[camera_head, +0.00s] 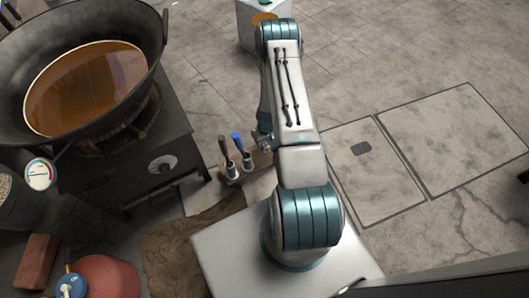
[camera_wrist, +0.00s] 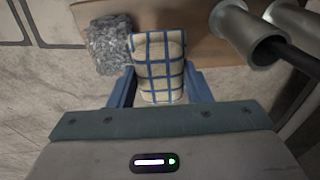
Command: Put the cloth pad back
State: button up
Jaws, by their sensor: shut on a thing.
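The cloth pad (camera_wrist: 158,60), cream with blue stripes in a grid, sits between the two fingers of my gripper (camera_wrist: 160,88) in the wrist view. The fingers are shut on its near part. Its far end lies over or just above a brown wooden board (camera_wrist: 205,50); I cannot tell whether it touches the board. In the head view my gripper (camera_head: 264,143) is small beside the wooden rack, and the pad cannot be made out there.
A grey scouring pad (camera_wrist: 108,45) lies left of the cloth pad. Metal cups (camera_wrist: 245,32) stand to its right, holding dark-handled tools (camera_head: 238,142). A large pan (camera_head: 85,75) of brown liquid sits on a stove (camera_head: 150,150) at left.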

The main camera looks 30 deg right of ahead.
aim_at(264, 151)
jog(key=shift+s+a+f, duration=0.75)
jog(key=shift+a+f, duration=0.05)
jog(key=shift+a, duration=0.05)
jog(key=shift+f+b, duration=1.05)
jog(key=shift+f, duration=0.8)
jog(key=shift+f, duration=0.25)
jog(key=o, duration=1.3)
jog(key=shift+r, duration=0.1)
